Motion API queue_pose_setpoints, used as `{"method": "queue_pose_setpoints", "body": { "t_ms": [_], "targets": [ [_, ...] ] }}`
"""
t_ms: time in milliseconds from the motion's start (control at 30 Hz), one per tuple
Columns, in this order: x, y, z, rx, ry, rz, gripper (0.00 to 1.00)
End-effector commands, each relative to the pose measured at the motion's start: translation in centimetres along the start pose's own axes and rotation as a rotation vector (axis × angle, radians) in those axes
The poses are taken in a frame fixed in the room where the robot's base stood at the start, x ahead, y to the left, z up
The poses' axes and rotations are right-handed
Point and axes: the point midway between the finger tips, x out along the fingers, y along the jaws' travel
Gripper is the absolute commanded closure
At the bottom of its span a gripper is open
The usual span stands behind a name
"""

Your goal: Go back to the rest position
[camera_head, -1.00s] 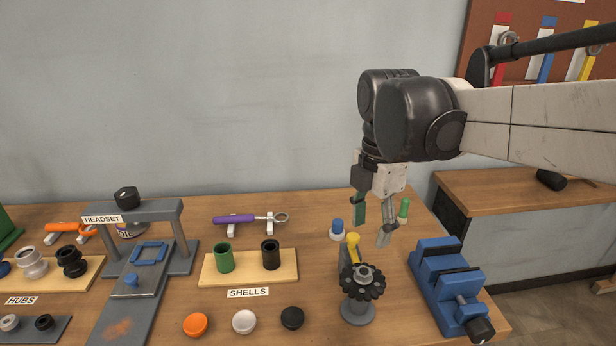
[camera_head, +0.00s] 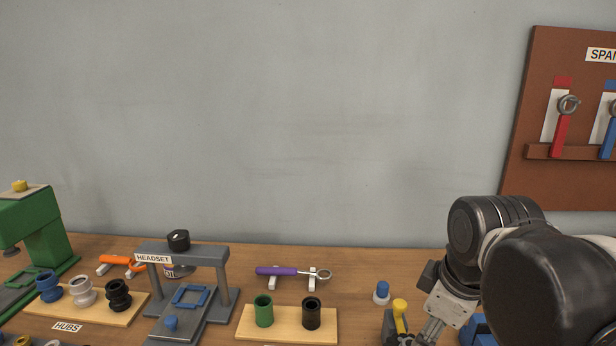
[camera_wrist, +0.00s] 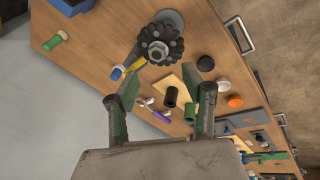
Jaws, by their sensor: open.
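My gripper (camera_wrist: 160,100) is open and empty in the wrist view, its two fingers apart with the workbench below and beyond them. In the head view my gripper shows at the lower right edge, above the bench near a yellow-topped part (camera_head: 399,307); its fingertips are cut off or hidden there. My arm's dark joints fill the lower right. A dark knobbed stand (camera_wrist: 158,45) shows at the top of the wrist view, ahead of the fingers and apart from them.
The headset stand (camera_head: 185,255), hub board (camera_head: 135,310), shells board (camera_head: 285,330) and green press (camera_head: 35,240) occupy the bench. A purple-handled tool (camera_head: 277,271) lies on white holders. A blue vise (camera_wrist: 68,5) is near the bench edge. A spanner board (camera_head: 530,100) hangs at right.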

Motion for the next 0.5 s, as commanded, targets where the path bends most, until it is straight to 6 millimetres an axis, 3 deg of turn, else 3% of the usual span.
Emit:
{"method": "queue_pose_setpoints", "body": {
  "t_ms": [300,500],
  "targets": [
    [1.1,-2.5,2.1,0.627,0.172,0.117,0.56],
    [1.6,-3.1,2.6,0.853,0.254,0.134,0.56]
  ]
}}
